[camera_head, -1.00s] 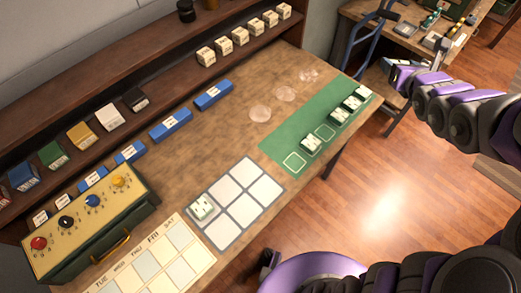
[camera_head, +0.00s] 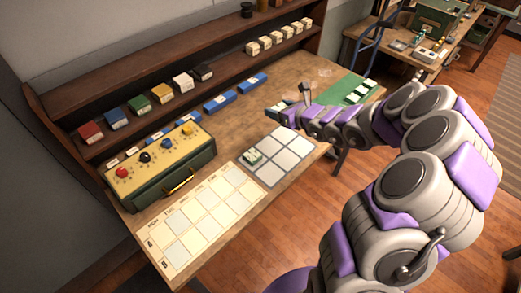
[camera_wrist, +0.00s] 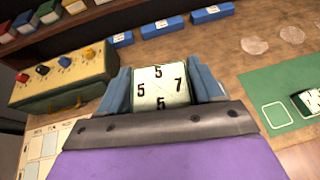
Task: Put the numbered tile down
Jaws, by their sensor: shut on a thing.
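My gripper (camera_wrist: 161,92) is shut on a white numbered tile (camera_wrist: 160,86) in the wrist view. The tile shows 5, 5, 7 and 5 and sits between the two blue fingers. In the head view, my gripper (camera_head: 288,108) is over the table near the far edge of a grey board with pale squares (camera_head: 291,139). Another tile (camera_head: 254,157) lies on that board's left square. A green mat (camera_head: 335,91) with several tiles lies farther back, partly behind my arm; its empty outlined square (camera_wrist: 277,115) shows in the wrist view.
A control box with coloured knobs (camera_head: 160,158) stands at the left. A weekday chart (camera_head: 205,215) lies in front of it. Blue blocks (camera_head: 221,102) line the table by the shelf (camera_head: 150,70). Round clear discs (camera_wrist: 254,46) lie behind the mat.

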